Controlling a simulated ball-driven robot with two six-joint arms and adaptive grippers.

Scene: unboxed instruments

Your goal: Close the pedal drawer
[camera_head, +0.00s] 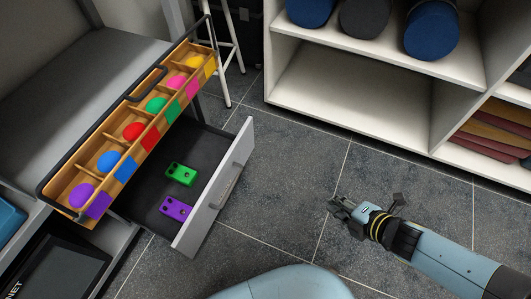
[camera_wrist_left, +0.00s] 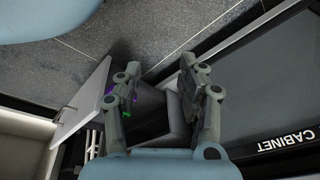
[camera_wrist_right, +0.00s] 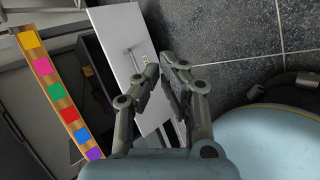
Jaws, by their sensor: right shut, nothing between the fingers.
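The pedal drawer stands pulled out of the grey cabinet, its white front (camera_head: 226,178) with a handle (camera_head: 229,187) facing right. A green pedal (camera_head: 181,174) and a purple pedal (camera_head: 176,208) lie on its dark floor. My right gripper (camera_head: 338,205) is shut and empty, over the floor to the right of the drawer front and apart from it. In the right wrist view the drawer front (camera_wrist_right: 118,50) lies beyond the fingers (camera_wrist_right: 162,66). My left gripper (camera_wrist_left: 157,78) shows only in its own wrist view, fingers apart and empty, with the drawer front (camera_wrist_left: 82,105) to their left.
A wooden tray (camera_head: 100,143) with several coloured balls and squares sits above the drawer, overhanging it. White shelving (camera_head: 350,95) stands at the back right and a stool (camera_head: 232,50) at the back. Tiled floor between drawer and shelving is clear.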

